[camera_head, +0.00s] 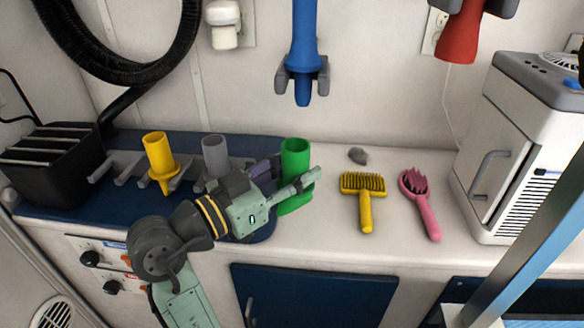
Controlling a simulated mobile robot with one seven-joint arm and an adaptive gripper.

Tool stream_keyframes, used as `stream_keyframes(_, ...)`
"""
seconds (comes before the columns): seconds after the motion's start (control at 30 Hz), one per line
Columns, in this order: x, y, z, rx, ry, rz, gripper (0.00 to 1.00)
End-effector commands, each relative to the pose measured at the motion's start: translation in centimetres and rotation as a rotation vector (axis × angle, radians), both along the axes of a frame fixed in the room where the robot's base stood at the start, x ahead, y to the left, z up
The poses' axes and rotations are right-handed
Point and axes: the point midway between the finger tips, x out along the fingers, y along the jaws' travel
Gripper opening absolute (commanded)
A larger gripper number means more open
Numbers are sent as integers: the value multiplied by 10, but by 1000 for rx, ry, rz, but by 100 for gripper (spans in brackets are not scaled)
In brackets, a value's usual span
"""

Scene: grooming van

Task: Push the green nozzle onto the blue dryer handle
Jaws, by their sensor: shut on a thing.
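The green nozzle (296,158) stands upright, a hollow tube with its open end up, just above the counter at its blue left part. My gripper (290,183) reaches in from the lower left and is shut on the nozzle; one finger shows across its front and right side, and the other is mostly hidden. The blue dryer handle (304,40) hangs pointing down above and slightly right of the nozzle. A grey clamp (283,82) surrounds its narrower lower end. The handle and the nozzle are clearly apart.
A yellow nozzle (159,155) and a grey nozzle (215,150) stand on a grey rack left of my gripper. A yellow brush (364,195) and a pink brush (419,200) lie to the right.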

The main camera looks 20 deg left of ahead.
Motion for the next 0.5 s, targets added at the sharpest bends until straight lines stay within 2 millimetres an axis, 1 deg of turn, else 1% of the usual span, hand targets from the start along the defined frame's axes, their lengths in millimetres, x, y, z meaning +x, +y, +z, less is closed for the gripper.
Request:
stream_keyframes(0.23, 5, 2, 1, 0, -1, 0, 0)
stream_keyframes(0.5, 24, 7, 2, -1, 0, 0, 0)
